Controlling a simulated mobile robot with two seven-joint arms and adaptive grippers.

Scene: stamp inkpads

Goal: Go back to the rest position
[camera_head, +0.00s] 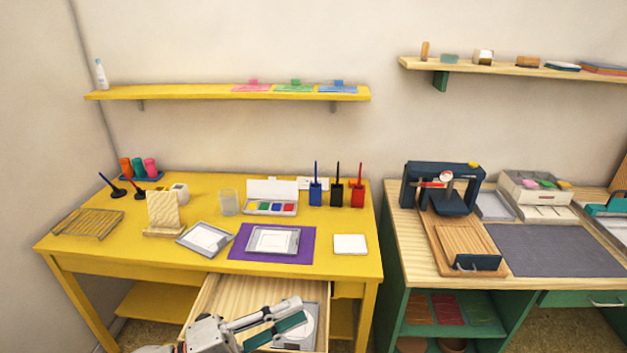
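My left gripper (290,312) reaches in from the bottom edge over the open wooden drawer (212,296) of the yellow desk. Its grey finger and a dark green strip beside it lie close together, pointing right. I cannot tell whether it is open or shut, or whether the strip is part of it. A grey flat case (311,322) with a pale round part lies in the drawer, partly hidden behind the gripper. My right gripper is not in view.
The yellow desk (110,250) holds a purple mat (236,250) with a grey inkpad case (273,241), a paint box (270,207) and several stamps. A green-sided workbench (392,300) with a press (440,190) stands to the right. The drawer juts out in front.

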